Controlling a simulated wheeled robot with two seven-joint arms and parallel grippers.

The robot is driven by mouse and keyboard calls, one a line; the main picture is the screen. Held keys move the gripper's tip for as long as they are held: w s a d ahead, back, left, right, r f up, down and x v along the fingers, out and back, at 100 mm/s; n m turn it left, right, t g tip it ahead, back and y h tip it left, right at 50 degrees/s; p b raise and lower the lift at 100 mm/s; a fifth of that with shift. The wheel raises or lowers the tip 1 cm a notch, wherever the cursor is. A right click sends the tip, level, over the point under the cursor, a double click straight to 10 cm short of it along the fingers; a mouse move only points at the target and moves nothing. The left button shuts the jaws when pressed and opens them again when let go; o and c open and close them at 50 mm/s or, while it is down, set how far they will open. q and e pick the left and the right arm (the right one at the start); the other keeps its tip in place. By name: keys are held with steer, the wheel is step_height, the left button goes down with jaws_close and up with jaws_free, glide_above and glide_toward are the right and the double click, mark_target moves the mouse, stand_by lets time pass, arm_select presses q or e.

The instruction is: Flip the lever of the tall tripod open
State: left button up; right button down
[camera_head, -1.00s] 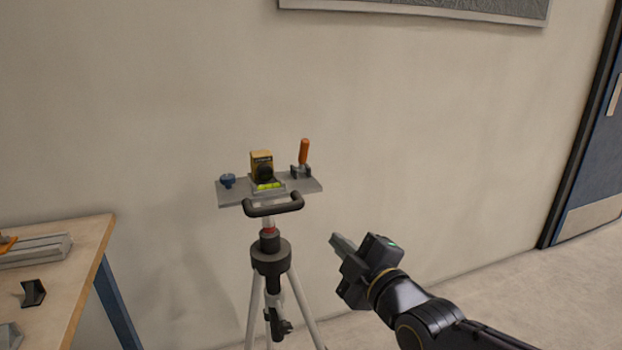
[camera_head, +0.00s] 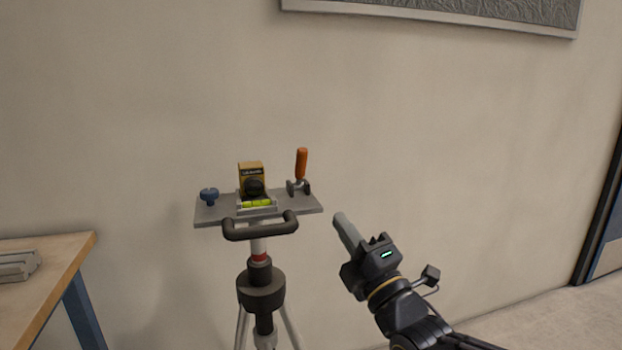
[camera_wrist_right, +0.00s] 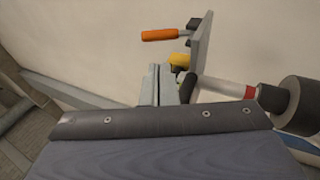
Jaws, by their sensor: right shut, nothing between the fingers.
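The tall tripod (camera_head: 261,287) stands before the wall with a grey plate (camera_head: 222,211) on top. The lever (camera_head: 301,164) has an orange handle and stands upright at the plate's right end. It also shows in the right wrist view (camera_wrist_right: 160,34), where it lies sideways in the picture. My right gripper (camera_head: 345,228) is shut and empty, to the right of and below the plate, apart from the lever. Its closed fingers show in the right wrist view (camera_wrist_right: 158,84). My left gripper is not in view.
On the plate are a yellow and black device (camera_head: 251,178), a green bubble level (camera_head: 257,203) and a blue knob (camera_head: 209,196). A black handle bar (camera_head: 260,228) juts from its front. A wooden table (camera_head: 45,285) stands at the left. The wall (camera_head: 430,130) lies behind.

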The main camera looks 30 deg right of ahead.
mark_target(304, 167)
steer(key=x, duration=1.2)
steer(key=shift+w+r+p, duration=0.1)
steer(key=shift+w+p, duration=0.2)
steer(key=shift+w, duration=0.05)
